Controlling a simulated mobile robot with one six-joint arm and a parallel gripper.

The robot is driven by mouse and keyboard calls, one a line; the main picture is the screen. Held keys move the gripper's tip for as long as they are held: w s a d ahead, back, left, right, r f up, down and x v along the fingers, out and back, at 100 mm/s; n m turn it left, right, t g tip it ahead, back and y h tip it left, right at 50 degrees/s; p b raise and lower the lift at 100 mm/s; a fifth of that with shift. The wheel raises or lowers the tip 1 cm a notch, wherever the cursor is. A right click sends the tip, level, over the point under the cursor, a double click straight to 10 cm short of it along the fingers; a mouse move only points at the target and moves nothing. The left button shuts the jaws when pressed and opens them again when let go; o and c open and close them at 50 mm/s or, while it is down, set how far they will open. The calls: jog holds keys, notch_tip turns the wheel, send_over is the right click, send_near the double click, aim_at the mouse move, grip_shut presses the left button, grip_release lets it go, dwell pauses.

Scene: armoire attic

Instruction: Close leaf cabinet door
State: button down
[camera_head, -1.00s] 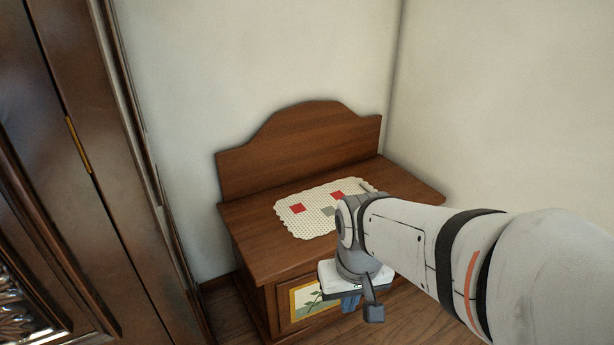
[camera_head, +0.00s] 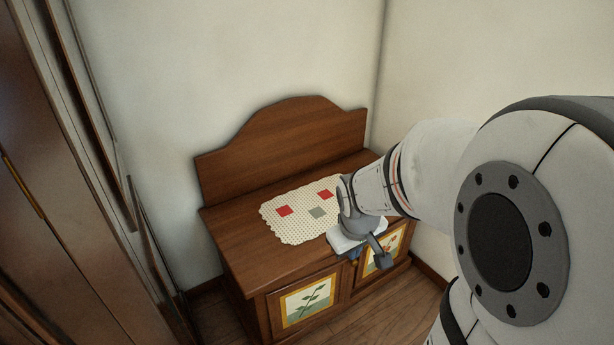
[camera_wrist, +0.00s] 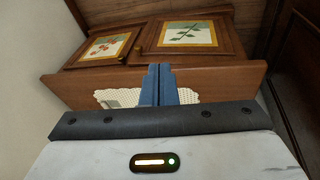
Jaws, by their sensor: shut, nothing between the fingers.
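The wooden cabinet (camera_head: 240,245) stands against the wall, with two picture doors in its front. The leaf door (camera_head: 308,301), with a green plant in a yellow frame, is at the left in the head view. It also shows at the upper right of the wrist view (camera_wrist: 187,34). Its edge looks slightly offset from the flower door, but I cannot tell whether it is ajar.
A dotted cloth (camera_head: 295,225) with red and grey squares lies on the cabinet top. A large dark wooden armoire (camera_head: 60,230) stands close at the left. Walls are behind and at the right. Wooden floor (camera_head: 395,315) is clear before the cabinet.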

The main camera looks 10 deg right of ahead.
jog(key=w+d+f+n+t+p, duration=0.5)
jog(key=w+d+f+n, duration=0.7)
jog(key=w+d, duration=0.35)
jog(key=s+f+n+t+y+p, duration=0.55)
jog(key=s+f+t, duration=0.45)
jog(key=s+f, duration=0.3)
jog(key=b+x, duration=0.3)
jog(key=x, duration=1.1)
jog(key=shift+w+a+f+n, duration=0.25)
jog(key=shift+a+f+n, duration=0.1)
jog(key=shift+a+f, duration=0.15)
